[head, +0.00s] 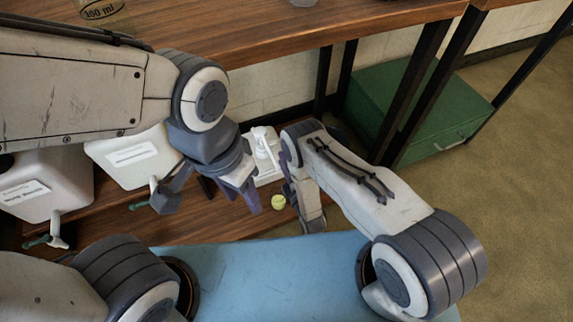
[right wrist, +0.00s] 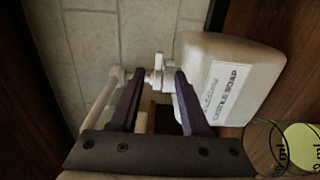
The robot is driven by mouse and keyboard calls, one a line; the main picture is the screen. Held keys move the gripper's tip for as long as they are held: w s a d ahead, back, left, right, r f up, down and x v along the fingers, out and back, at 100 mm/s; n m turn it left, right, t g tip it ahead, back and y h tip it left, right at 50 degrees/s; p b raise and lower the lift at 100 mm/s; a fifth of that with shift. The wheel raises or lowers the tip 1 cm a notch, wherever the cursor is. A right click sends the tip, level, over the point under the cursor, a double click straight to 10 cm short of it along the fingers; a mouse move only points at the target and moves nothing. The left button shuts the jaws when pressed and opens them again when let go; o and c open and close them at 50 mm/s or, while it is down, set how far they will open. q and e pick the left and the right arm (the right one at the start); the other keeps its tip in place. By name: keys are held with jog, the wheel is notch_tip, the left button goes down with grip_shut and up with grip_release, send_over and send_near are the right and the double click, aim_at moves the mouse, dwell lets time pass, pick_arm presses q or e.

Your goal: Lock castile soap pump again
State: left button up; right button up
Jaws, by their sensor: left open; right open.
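The castile soap bucket (right wrist: 235,80) is a white container with a printed label. It lies sideways in the right wrist view, with its white pump (right wrist: 158,72) at the left. In the head view the white pump (head: 264,143) stands between my two arms, and the bucket is partly hidden. My right gripper (right wrist: 157,100) is open, with the pump ahead of and between its purple fingers; contact cannot be told. My left gripper (head: 212,198) is open and empty, left of the pump in the head view.
Two other white pump buckets stand at the left, one (head: 130,155) partly behind my left arm and one (head: 50,185) further left. A clear measuring cup (right wrist: 262,135) is beside the bucket. A green box (head: 415,115) stands right.

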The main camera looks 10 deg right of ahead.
pick_arm(q)
notch_tip(320, 180, up, 6)
jog(key=p, duration=0.5)
jog(key=shift+r, duration=0.25)
pick_arm(e)
jog(key=v, duration=0.4)
jog(key=shift+w, duration=0.1)
